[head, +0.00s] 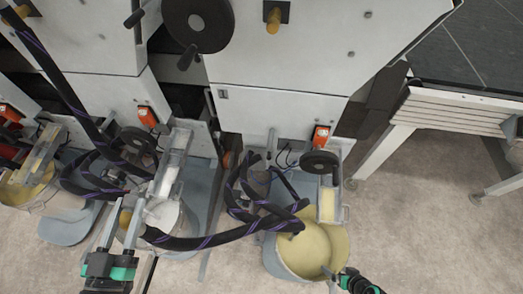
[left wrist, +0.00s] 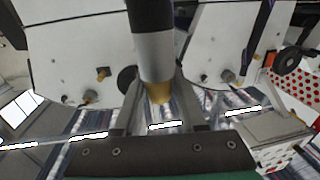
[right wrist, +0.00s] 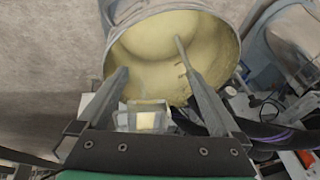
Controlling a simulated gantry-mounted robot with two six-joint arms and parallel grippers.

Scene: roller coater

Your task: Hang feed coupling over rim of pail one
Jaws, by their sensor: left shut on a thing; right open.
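My left gripper (head: 122,228) is shut on the feed coupling (head: 125,217), in front of the middle pail. In the left wrist view the feed coupling (left wrist: 157,60) is a grey sleeve with a brass end between the fingers. A black hose with purple stripes (head: 205,241) runs from near this gripper to the right. The right pail (head: 283,262) holds yellowish liquid; I cannot tell which pail is pail one. My right gripper (head: 332,276) is open at its front right rim. In the right wrist view the pail (right wrist: 217,38) lies beyond and between the fingers, one finger overlapping its opening.
A middle pail (head: 183,246) with pale contents stands behind the left gripper, and another yellow pail (head: 22,192) is at far left. Coils of hose (head: 258,214) lie beside the right pail. White machine cabinets (head: 285,115) stand behind.

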